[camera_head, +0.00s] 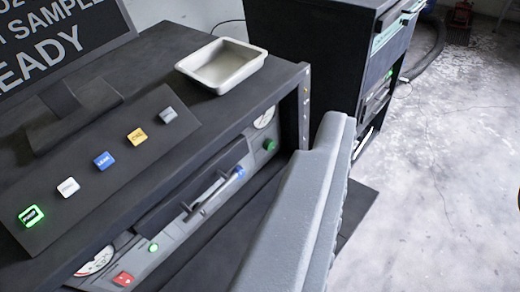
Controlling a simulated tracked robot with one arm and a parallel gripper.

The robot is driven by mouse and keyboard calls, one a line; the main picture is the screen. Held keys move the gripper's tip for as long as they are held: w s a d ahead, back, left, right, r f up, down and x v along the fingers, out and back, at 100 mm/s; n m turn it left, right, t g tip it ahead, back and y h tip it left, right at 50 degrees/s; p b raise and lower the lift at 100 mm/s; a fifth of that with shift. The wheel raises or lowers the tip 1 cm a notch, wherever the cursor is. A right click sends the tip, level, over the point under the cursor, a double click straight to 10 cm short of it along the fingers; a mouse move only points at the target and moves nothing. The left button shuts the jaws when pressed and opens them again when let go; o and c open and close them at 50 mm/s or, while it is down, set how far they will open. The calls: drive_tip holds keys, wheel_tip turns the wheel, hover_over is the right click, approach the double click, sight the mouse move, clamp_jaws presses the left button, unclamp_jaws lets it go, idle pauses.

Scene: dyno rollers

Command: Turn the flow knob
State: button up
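A dark bench unit has a front panel (192,203) with small round controls on it. A green round control (270,145) sits at the panel's right end, and a blue one (239,172) is left of it. Another small green control (153,247) is farther left. I cannot tell which of them, if any, is the flow knob. One thick grey part of my gripper (318,178) reaches up through the picture, in front of the unit's right end. The other finger is not visible, so its opening cannot be judged. I see nothing held.
A sloped strip of coloured square buttons (105,160) and a shallow light tray (222,64) are on top of the unit. A display (60,35) stands at the upper left. A black cabinet (330,60) stands behind. Pale concrete floor (445,170) is open at right.

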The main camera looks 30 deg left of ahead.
drive_tip(key=w+a+f+m+g+y+b, duration=0.1)
drive_tip(key=w+a+f+y+b, duration=0.15)
drive_tip(key=w+a+f, duration=0.4)
drive_tip(key=w+a+f+m+g+y+b, duration=0.1)
drive_tip(key=w+a+f+m+g+y, duration=0.15)
drive_tip(key=f, duration=0.65)
drive_tip(key=w+a+f+m+y+b, duration=0.1)
drive_tip(key=w+a+f+y+b, duration=0.15)
drive_tip(key=w+a+f, duration=0.4)
drive_tip(key=m+b, duration=0.4)
drive_tip(key=m, duration=0.6)
approach(272, 147)
drive_tip(key=shift+t, duration=0.55)
drive_tip(key=x, duration=0.3)
drive_tip(key=f+p+x, duration=0.1)
drive_tip(key=x, duration=0.2)
drive_tip(key=shift+s+a, duration=0.1)
drive_tip(key=shift+s, duration=0.1)
drive_tip(key=shift+w+a, duration=0.35)
drive_tip(key=shift+w, duration=0.25)
drive_tip(key=shift+w+a+f+p, duration=0.3)
drive_tip(key=shift+w+a, duration=0.1)
drive_tip(key=shift+w, duration=0.1)
drive_tip(key=shift+r, duration=0.1)
drive_tip(key=c, duration=1)
